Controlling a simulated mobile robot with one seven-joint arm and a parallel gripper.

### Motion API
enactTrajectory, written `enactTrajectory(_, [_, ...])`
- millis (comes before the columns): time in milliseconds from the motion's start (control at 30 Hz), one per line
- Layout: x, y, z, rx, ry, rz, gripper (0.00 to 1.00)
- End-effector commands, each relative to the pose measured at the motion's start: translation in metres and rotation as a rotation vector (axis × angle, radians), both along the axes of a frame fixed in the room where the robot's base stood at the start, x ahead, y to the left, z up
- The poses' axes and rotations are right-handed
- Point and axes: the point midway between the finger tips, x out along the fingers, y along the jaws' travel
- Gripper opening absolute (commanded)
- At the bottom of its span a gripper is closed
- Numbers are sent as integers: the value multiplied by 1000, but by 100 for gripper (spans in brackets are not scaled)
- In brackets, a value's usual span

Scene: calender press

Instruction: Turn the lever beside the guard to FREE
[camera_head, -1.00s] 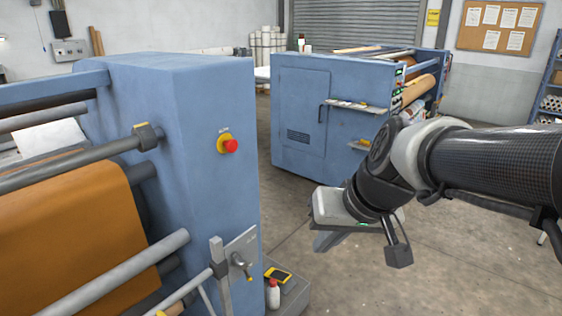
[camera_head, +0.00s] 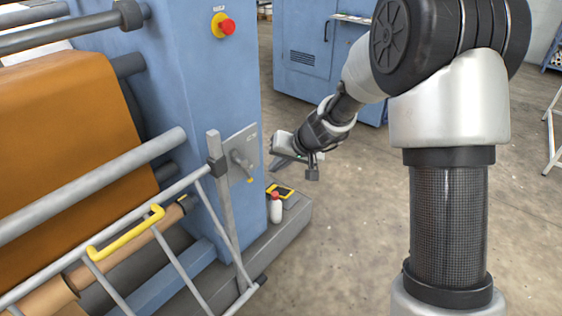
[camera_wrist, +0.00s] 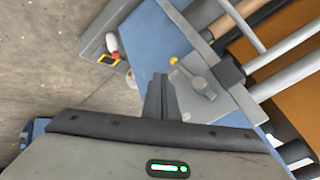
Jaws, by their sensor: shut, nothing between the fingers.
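The lever (camera_head: 240,162) is a short grey handle on a grey plate (camera_head: 251,142) on the blue press end. It slants down to the right in the head view, ending in a yellow tip. The lever also shows in the wrist view (camera_wrist: 198,80). The plate's lettering is too small to read. The guard (camera_head: 186,185), a grey tube frame with a yellow handle, stands left of the plate. My gripper (camera_head: 277,163) is shut and empty, right of the lever. In the wrist view its fingers (camera_wrist: 159,78) appear left of the lever, apart from it.
A red stop button (camera_head: 227,26) sits above on the press. A white bottle (camera_head: 276,210) with a red cap and a yellow-black device (camera_head: 280,191) stand on the grey base step (camera_head: 293,218). A second blue machine (camera_head: 300,62) is behind.

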Motion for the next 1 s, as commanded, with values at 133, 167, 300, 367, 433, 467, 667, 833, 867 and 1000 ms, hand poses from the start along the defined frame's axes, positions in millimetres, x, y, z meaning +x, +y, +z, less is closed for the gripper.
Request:
enactTrajectory(133, [13, 15, -29, 0, 3, 1, 0])
enactTrajectory(167, [15, 18, -33, 0, 2, 0, 0])
enactTrajectory(300, [18, 39, -34, -1, 0, 3, 0])
enactTrajectory(367, [19, 46, -35, -1, 0, 2, 0])
enactTrajectory(433, [19, 52, -36, -1, -1, 2, 0])
enactTrajectory(467, [19, 53, -36, 0, 0, 1, 0])
enactTrajectory(667, [20, 58, -37, 0, 0, -2, 0])
enactTrajectory(833, [20, 57, -37, 0, 0, -2, 0])
enactTrajectory(867, [20, 57, -37, 0, 0, -2, 0])
enactTrajectory(1000, [20, 57, -36, 41, 51, -3, 0])
